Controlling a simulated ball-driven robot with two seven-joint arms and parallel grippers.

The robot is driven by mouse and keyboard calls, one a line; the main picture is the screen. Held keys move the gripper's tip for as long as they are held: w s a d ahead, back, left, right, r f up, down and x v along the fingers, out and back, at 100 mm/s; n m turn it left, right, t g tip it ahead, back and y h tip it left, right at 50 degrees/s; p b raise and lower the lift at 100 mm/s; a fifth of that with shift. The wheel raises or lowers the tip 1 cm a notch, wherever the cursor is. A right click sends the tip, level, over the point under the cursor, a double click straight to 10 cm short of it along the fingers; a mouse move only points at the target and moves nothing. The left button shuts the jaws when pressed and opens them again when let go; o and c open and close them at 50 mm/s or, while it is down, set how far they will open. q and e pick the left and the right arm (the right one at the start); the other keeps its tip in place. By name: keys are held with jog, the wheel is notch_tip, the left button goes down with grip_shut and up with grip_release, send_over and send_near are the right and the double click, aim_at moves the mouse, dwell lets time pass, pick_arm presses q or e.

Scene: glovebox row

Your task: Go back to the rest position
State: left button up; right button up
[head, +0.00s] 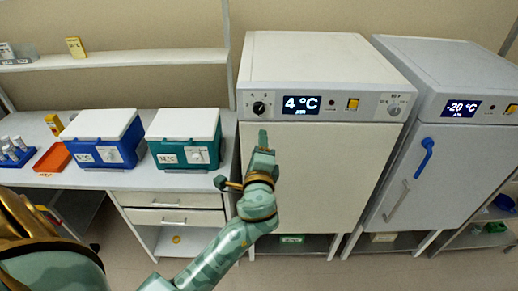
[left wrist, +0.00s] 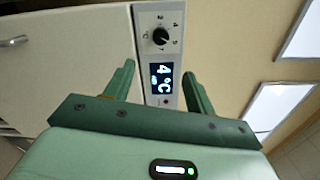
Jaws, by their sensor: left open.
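My left gripper (head: 262,150) is raised in front of the white door of the fridge (head: 330,165) whose display reads 4 °C. In the left wrist view the same gripper (left wrist: 158,85) has its two green fingers spread apart with nothing between them. Beyond the fingers, the fridge's control panel shows its black knob (left wrist: 160,36) and lit display (left wrist: 161,78). Whether the fingertips touch the fridge cannot be told. My right gripper is in neither view.
A bench to the left holds a blue cooler box (head: 100,140), a teal cooler box (head: 185,140), an orange tray (head: 53,158) and vials (head: 14,150). A -20 °C freezer (head: 430,170) with a blue handle stands right. A shelf (head: 120,59) hangs above the bench.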

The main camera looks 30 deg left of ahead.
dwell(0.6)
pick_arm(q)
jog(key=d+f+n+g+h+b, duration=0.1)
jog(key=d+f+h, duration=0.2)
jog(key=f, duration=0.8)
jog(key=d+f+n+g+h+b, duration=0.1)
jog(key=d+f+n+g+h, duration=0.15)
jog(key=f, duration=0.85)
jog(key=s+d+f+n+g+h+b, duration=0.15)
jog(key=s+f, duration=0.35)
jog(key=f, duration=0.5)
jog(key=s+f+n+g+h+b, duration=0.1)
jog(key=s+f+g+h+b, duration=0.3)
jog(key=f, duration=0.7)
jog(key=s+a+f+n+g+y+b, duration=0.1)
jog(key=s+f+b, duration=0.5)
jog(key=s+f, duration=0.8)
jog(key=s+a+f+n+g+b, duration=0.2)
jog(key=s+f+n+g+b, duration=0.2)
jog(key=s+f, duration=1.1)
jog(key=s+b, duration=0.2)
jog(key=s, duration=0.6)
jog(key=shift+f+g+y, duration=0.15)
jog(key=shift+g+y, duration=0.15)
jog(key=shift+y, duration=0.1)
